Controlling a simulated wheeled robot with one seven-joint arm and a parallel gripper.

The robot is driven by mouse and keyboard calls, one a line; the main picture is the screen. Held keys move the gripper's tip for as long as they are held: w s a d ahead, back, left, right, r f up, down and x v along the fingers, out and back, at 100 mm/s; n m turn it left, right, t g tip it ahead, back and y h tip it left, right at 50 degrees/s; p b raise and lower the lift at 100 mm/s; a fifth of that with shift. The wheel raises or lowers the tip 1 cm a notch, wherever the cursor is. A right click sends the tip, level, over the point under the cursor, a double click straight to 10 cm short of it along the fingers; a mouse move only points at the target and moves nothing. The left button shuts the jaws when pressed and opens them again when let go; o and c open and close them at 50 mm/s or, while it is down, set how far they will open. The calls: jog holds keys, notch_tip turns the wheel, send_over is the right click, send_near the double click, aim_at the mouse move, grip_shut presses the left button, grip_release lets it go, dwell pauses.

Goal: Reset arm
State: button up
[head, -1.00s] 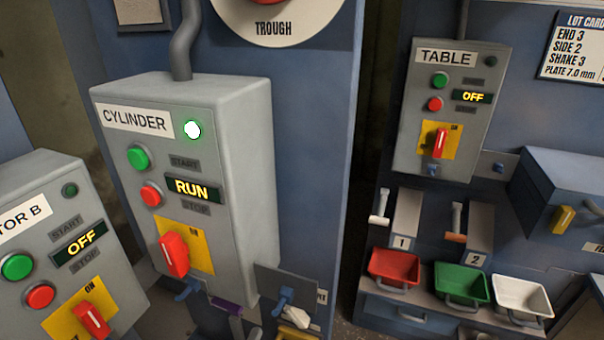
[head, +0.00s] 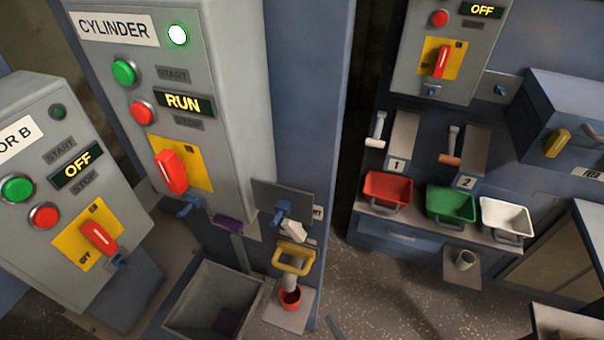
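My arm and my gripper do not show in the head view. The grey CYLINDER control box (head: 222,100) stands at centre left. A third grey box (head: 408,72) at the upper right also reads OFF.
Red (head: 388,188), green (head: 452,203) and white (head: 507,217) bins sit on a shelf at right. A grey open bin (head: 190,300) and a red cup (head: 290,298) are low at centre.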

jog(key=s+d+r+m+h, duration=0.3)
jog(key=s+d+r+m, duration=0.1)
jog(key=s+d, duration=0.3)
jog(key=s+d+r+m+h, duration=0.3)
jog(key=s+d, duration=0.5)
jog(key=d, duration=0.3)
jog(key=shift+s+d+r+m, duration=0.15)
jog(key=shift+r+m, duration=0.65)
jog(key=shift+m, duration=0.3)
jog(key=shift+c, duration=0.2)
